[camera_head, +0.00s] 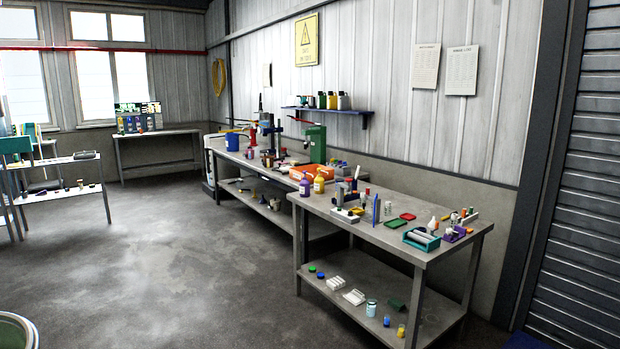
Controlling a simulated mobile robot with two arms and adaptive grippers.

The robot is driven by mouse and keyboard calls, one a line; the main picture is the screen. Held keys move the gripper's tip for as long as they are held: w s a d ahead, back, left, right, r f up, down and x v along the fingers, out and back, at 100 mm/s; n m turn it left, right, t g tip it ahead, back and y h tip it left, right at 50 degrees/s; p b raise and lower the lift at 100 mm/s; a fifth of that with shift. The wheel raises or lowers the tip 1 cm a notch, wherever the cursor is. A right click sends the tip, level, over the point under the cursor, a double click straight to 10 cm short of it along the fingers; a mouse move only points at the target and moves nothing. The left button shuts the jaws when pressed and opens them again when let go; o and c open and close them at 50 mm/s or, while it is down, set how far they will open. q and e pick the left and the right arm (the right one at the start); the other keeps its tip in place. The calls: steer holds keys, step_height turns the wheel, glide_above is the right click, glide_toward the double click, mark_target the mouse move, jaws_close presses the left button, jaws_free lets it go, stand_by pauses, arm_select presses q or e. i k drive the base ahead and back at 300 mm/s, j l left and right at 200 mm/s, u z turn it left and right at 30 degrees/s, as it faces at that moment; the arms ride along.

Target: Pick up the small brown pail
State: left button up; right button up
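I cannot clearly make out a small brown pail. A small dark brownish vessel (268,160) stands on the far workbench, but it is too small to tell whether it is a pail. A larger blue bucket (232,142) stands at the far end of that bench. Neither of my grippers is in view.
The near workbench (446,250) is crowded with bottles and trays, with more items on its lower shelf. The far workbench (228,158) carries a green machine (315,143) and an orange tray (311,173). A round rim (30,330) shows at bottom left. The middle floor is clear.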

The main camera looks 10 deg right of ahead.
mark_target(269, 160)
steer(key=i+u, duration=0.15)
steer(key=i, duration=5.2)
steer(key=l, duration=0.1)
